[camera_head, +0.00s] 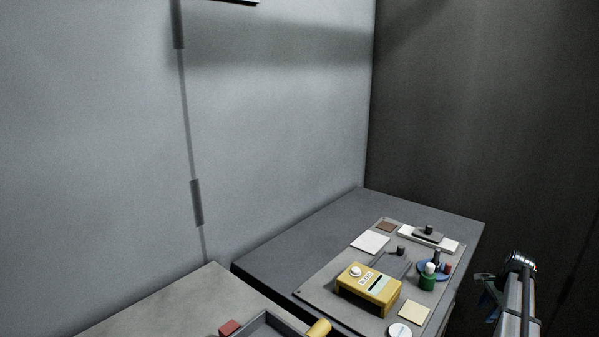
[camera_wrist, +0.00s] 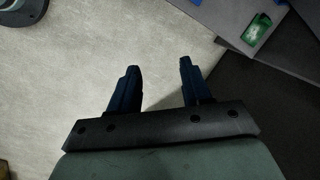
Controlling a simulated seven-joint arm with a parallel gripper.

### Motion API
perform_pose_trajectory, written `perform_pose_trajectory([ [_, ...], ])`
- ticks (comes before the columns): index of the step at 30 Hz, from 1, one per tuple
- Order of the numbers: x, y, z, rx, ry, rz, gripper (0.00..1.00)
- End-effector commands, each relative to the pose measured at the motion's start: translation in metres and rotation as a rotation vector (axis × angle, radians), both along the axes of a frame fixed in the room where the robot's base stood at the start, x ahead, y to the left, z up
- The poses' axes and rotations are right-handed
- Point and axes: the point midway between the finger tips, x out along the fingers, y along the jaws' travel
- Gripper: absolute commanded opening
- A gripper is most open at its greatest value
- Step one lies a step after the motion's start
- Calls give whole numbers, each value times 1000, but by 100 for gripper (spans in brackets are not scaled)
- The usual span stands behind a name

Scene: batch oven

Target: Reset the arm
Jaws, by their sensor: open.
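My gripper (camera_wrist: 160,66) shows in the wrist view with its two dark blue fingers apart and nothing between them. Pale speckled surface shows behind the fingers. In the head view, part of my arm stands at the lower right, to the right of the dark bench, with a blue part on its left side. The fingertips cannot be made out clearly there.
A dark bench (camera_head: 300,240) carries a grey board with a yellow box (camera_head: 368,290), a green bottle (camera_head: 427,280) and a blue dish. A lighter counter (camera_head: 150,310) with a tray (camera_head: 262,326) is at lower left. A green item (camera_wrist: 257,30) shows in the wrist view.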

Motion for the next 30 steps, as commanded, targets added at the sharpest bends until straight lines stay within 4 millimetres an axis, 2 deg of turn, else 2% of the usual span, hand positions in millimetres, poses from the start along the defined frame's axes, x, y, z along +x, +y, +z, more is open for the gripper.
perform_pose_trajectory([
  [1, -14, 12, -23, 17, 15, 25, 48],
  [6, -49, 54, -85, 76, 80, 112, 48],
  [15, -123, 148, -174, 199, 234, 253, 48],
  [24, -212, 239, -234, 334, 387, 391, 48],
  [30, -277, 296, -258, 429, 488, 480, 48],
])
